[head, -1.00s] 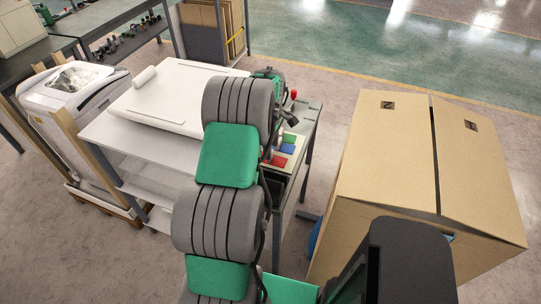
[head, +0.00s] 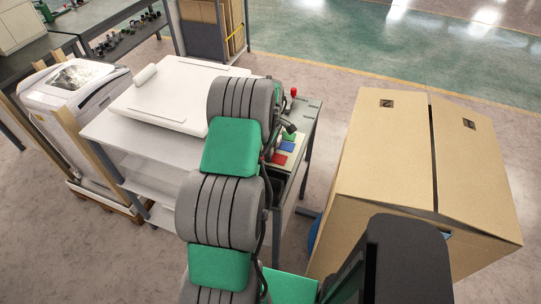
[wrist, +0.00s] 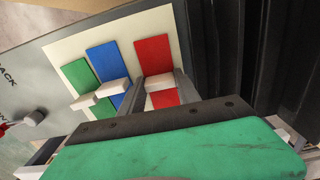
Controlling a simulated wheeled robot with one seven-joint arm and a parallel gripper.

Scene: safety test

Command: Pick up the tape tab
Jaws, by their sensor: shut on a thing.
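Three coloured tape strips, green (wrist: 75,76), blue (wrist: 106,62) and red (wrist: 155,55), lie side by side on a cream panel, each with a white tab. My gripper (wrist: 162,86) is at the red strip, its fingers on either side of the white tab (wrist: 159,81), shut on it. Part of the red strip shows below the tab, nearer my gripper body. The green (head: 289,137), blue (head: 286,146) and red (head: 279,159) strips also show in the head view, where my arm hides the fingertips.
The strips sit at the end of a grey table (head: 105,128) with a red knob (head: 293,92) and a white board (head: 190,82) on top. A large cardboard box (head: 385,150) stands to the right. A dark ribbed surface (wrist: 215,45) is close beside the panel.

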